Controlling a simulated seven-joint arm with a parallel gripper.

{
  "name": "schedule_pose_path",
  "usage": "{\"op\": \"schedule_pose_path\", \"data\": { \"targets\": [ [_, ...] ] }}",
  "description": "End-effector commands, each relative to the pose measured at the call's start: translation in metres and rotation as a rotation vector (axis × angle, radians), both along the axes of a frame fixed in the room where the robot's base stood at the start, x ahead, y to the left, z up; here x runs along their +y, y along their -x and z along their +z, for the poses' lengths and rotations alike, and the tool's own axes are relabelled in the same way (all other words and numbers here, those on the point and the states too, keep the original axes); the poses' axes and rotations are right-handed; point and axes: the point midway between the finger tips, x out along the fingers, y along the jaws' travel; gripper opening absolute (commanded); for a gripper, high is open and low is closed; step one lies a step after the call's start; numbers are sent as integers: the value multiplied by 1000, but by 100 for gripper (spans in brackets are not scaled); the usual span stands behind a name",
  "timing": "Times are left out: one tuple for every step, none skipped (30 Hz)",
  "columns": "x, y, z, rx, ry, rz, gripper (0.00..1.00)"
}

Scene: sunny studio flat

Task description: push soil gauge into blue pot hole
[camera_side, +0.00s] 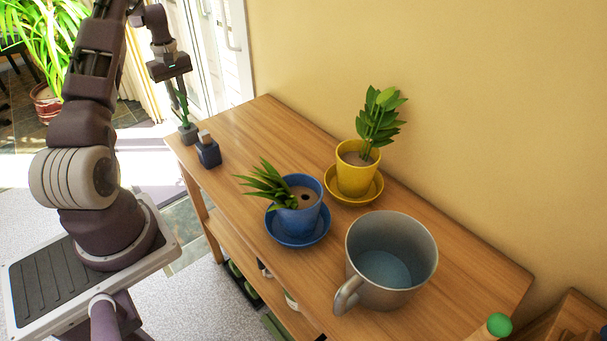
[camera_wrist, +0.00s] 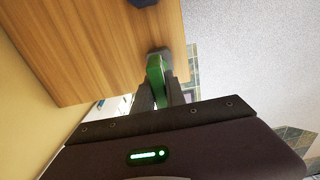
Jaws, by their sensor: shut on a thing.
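The soil gauge (camera_side: 184,108) is a slim green piece at the far left end of the table. My gripper (camera_side: 181,92) is shut on it from above. The gauge also shows green between my fingers in the wrist view (camera_wrist: 155,72). Its lower end meets a small grey block (camera_side: 188,133); I cannot tell whether it sits in that block. The blue pot (camera_side: 300,219) stands on a blue saucer (camera_side: 290,241) near the table's middle, well apart from my gripper. A small dark hole (camera_side: 305,197) shows in its brown soil, beside a leaning spiky plant (camera_side: 267,184).
A dark blue-grey block (camera_side: 208,153) stands between my gripper and the blue pot. A yellow pot (camera_side: 354,176) with a leafy plant is behind the blue pot. A large metal mug (camera_side: 385,290) is at right. The wall (camera_side: 430,80) borders the table's back.

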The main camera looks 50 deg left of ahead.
Motion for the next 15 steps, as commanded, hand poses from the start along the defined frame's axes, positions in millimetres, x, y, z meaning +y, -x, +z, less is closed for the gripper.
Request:
{"op": "schedule_pose_path", "data": {
  "targets": [
    [0,0,3,-1,-1,0,0],
    [0,0,5,-1,-1,0,0],
    [0,0,8,0,-1,0,0],
    [0,0,10,-1,-1,0,0],
    [0,0,12,-1,-1,0,0],
    [0,0,15,-1,-2,0,0],
    [0,0,17,-1,-2,0,0],
    [0,0,19,-1,-2,0,0],
    [0,0,21,0,-1,0,0],
    [0,0,23,0,-1,0,0],
    [0,0,25,0,-1,0,0],
    [0,0,28,0,-2,0,0],
    [0,0,29,0,-2,0,0],
    [0,0,31,0,-1,0,0],
    [0,0,34,0,-1,0,0]
  ]
}}
